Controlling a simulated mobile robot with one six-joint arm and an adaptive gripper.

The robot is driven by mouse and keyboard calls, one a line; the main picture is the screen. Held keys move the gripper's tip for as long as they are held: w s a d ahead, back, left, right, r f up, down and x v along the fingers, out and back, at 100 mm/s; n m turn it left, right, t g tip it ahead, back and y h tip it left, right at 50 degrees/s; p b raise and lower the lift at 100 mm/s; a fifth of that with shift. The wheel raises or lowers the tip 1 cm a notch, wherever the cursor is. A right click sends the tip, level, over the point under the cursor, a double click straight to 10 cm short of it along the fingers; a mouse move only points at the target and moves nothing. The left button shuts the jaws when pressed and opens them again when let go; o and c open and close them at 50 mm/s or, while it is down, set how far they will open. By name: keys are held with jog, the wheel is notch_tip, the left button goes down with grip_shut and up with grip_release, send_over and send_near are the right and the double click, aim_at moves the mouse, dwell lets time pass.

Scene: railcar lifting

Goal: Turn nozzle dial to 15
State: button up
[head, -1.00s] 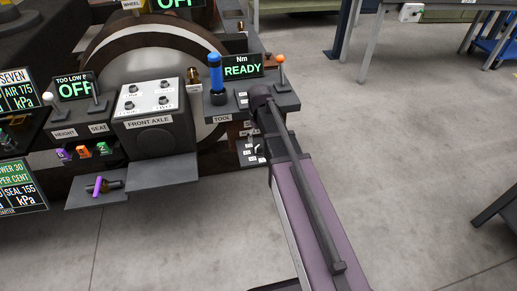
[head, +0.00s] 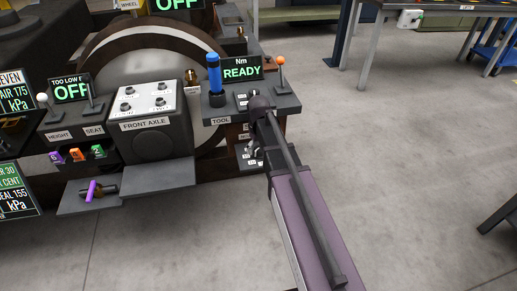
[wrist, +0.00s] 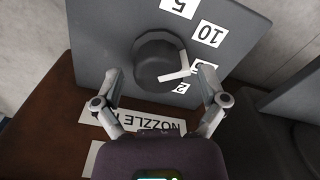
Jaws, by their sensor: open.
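The nozzle dial is a black round knob (wrist: 155,58) on a grey plate (wrist: 103,35) in the wrist view. A label below 10 and one beginning with 2 (wrist: 180,89) are partly covered, so I cannot read the exact setting. My gripper (wrist: 160,73) is open, with one finger on each side of the knob; contact is unclear. A label reading NOZZLE (wrist: 145,122) is partly hidden behind my gripper.
The FRONT AXLE box (head: 148,105) is to the left. The floor on the right is mostly clear.

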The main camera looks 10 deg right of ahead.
jog(key=c, duration=1.1)
jog(key=shift+c, duration=0.2)
jog(key=shift+m, duration=0.3)
jog(key=m, duration=0.4)
jog(key=shift+d, duration=0.1)
jog(key=m, duration=0.4)
jog(key=shift+s, duration=0.1)
jog(key=o, duration=1.1)
jog(key=shift+d, duration=0.1)
